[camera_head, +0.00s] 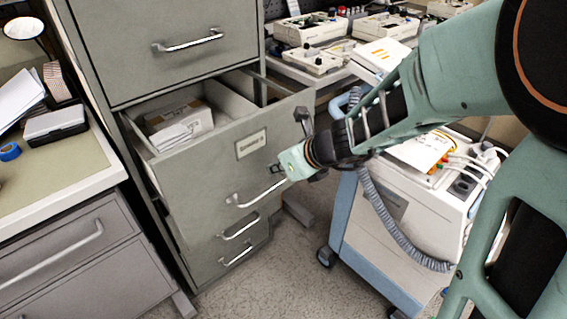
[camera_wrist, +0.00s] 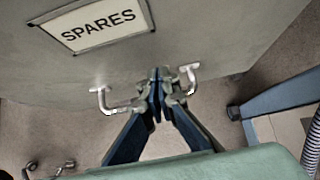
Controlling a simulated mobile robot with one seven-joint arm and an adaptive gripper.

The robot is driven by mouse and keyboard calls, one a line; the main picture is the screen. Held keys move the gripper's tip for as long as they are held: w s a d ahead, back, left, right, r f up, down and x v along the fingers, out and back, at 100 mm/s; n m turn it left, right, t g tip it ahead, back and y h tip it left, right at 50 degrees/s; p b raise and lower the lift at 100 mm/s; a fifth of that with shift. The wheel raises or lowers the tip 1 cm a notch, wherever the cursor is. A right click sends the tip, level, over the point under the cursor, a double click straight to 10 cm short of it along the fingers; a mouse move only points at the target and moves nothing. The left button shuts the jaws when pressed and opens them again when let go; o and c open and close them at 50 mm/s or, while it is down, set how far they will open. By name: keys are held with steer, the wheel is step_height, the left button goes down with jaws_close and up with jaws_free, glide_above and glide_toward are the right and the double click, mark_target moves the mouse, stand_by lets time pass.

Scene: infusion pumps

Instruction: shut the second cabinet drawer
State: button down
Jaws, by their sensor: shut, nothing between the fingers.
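The second cabinet drawer (camera_head: 203,178) is pulled out from the grey cabinet (camera_head: 165,55), with its front tilted across the view. Its bar handle (camera_head: 255,196) runs along the lower front, and a label (camera_wrist: 97,25) reading SPARES is above it. My gripper (camera_head: 276,168) is at the right part of the handle in the head view. In the wrist view my gripper (camera_wrist: 160,76) is shut and empty, with the handle (camera_wrist: 118,107) showing on both sides of the fingers. The fingers hide the handle's middle; I cannot tell whether they touch it.
A white box (camera_head: 180,124) lies inside the open drawer. Lower drawer handles (camera_head: 240,228) show below. A white and blue cart (camera_head: 385,225) with a coiled hose stands close to the right. A desk (camera_head: 60,190) stands at the left. Speckled floor shows between cabinet and cart.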

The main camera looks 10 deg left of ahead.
steer(key=shift+w+a, duration=0.35)
steer(key=shift+a, duration=0.15)
